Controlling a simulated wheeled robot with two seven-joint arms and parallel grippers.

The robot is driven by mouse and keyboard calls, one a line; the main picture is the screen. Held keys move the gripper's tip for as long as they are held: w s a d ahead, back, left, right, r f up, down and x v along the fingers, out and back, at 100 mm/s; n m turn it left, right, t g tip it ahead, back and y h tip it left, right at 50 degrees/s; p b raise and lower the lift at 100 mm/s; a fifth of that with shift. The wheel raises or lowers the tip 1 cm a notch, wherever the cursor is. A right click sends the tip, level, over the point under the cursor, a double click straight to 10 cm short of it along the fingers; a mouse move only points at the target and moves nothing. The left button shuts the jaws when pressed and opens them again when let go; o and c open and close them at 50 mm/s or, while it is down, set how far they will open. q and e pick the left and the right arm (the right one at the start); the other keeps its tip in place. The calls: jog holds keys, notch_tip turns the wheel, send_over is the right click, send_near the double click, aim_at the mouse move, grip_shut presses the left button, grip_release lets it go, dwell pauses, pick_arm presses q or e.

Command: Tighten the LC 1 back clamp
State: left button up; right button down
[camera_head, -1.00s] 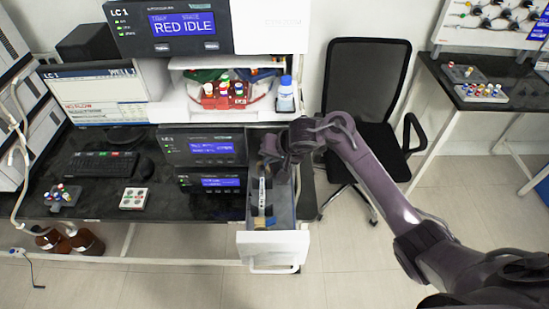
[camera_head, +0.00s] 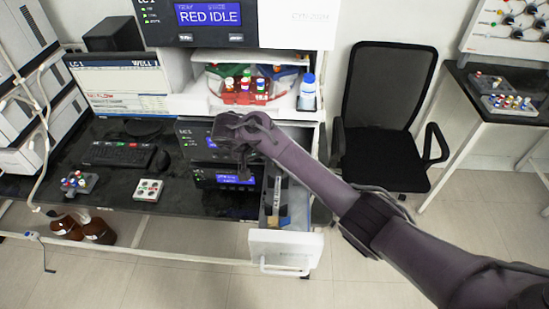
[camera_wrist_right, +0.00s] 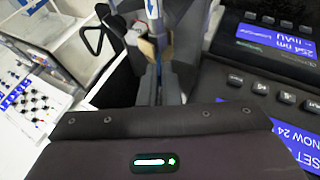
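The LC 1 column drawer (camera_head: 284,243) is pulled out of the instrument at the front of the bench. A slim pale column (camera_head: 276,196) lies lengthwise in it, with tan and blue fittings near its front end. The back clamp cannot be made out in the head view. The right wrist view shows a blue-and-white column (camera_wrist_right: 155,20) with a tan clamp-like piece (camera_wrist_right: 148,47) beyond the gripper body. Its finger opening is unclear. My left gripper is out of view.
LC 1 modules (camera_head: 222,180) with blue displays are close beside my right gripper. A black chair (camera_head: 380,90) is to the right. Open floor lies in front of the drawer.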

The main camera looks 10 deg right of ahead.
jog(key=shift+w+a+f+n+g+h+b, duration=0.1)
jog(key=shift+a+f+n+g+h+b, duration=0.2)
jog(key=shift+h+b, duration=0.65)
jog(key=shift+w+a+f+n+h+b, duration=0.1)
jog(key=shift+a+f+h+b, duration=0.45)
jog(key=shift+b, duration=0.55)
jog(key=shift+d+r, duration=0.15)
jog(key=shift+d, duration=0.05)
jog(key=c, duration=1.6)
grip_release()
jog(key=p+v, duration=0.2)
jog(key=v, duration=0.5)
jog(key=shift+a+r, duration=0.3)
